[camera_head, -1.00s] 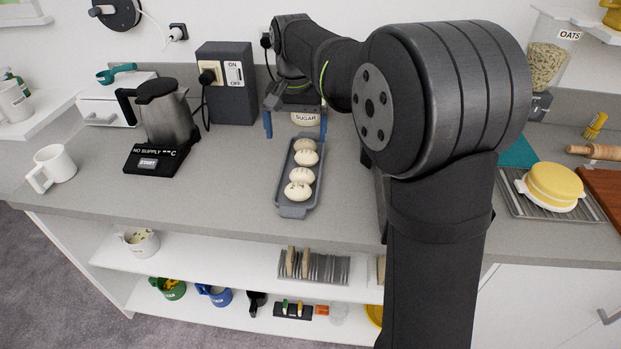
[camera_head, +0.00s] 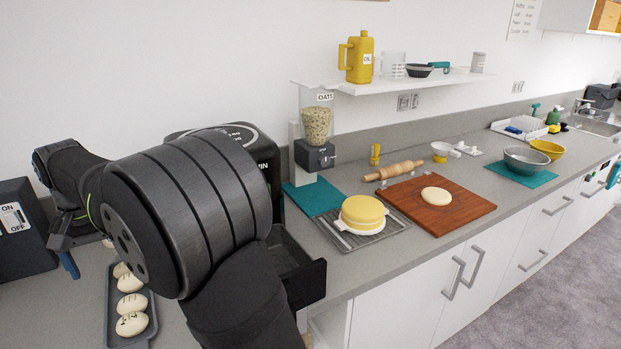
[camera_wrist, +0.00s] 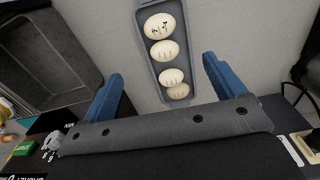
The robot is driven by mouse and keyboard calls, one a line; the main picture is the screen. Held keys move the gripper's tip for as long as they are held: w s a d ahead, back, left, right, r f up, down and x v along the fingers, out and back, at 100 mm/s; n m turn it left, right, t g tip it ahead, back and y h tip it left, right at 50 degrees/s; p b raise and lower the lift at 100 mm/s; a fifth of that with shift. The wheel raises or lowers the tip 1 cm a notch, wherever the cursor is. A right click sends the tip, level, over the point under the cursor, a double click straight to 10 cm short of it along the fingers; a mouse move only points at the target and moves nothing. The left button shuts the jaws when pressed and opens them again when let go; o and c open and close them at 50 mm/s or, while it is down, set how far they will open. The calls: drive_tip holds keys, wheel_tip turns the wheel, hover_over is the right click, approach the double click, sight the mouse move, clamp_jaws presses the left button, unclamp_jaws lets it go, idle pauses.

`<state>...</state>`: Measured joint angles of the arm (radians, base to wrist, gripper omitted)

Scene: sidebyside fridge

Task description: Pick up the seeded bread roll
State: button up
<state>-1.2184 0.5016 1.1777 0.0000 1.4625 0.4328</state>
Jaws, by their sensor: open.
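A narrow grey tray (camera_head: 110,315) lies on the counter and holds several pale bread rolls in a row. The roll with dark specks, apparently the seeded bread roll (camera_head: 131,324), is at the tray's near end; in the wrist view it is the topmost roll (camera_wrist: 160,26). The other rolls (camera_wrist: 164,50) show slashes or faint marks. My gripper (camera_wrist: 163,70) is open and empty, its two blue fingers apart on either side of the tray's line, nearer the far-end rolls. In the head view only one blue finger shows clearly; my arm hides the rest.
A dark box with an ON/OFF switch (camera_head: 22,235) stands left of the tray.

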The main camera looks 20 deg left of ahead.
hover_over(129, 317)
drive_tip(key=shift+n, duration=0.4)
drive_tip(key=f, duration=1.1)
drive_tip(key=shift+w+a+f, duration=0.2)
drive_tip(key=shift+a+f, duration=0.1)
drive_tip(key=shift+a, duration=0.05)
drive_tip(key=f, duration=0.4)
drive_tip(key=shift+s+d+f, duration=0.2)
drive_tip(key=shift+d+f, duration=0.05)
drive_tip(key=shift+d, duration=0.15)
drive_tip(key=shift+f, duration=0.5)
drive_tip(key=c, duration=1.1)
drive_tip(key=shift+o, duration=0.2)
drive_tip(key=shift+r, duration=0.1)
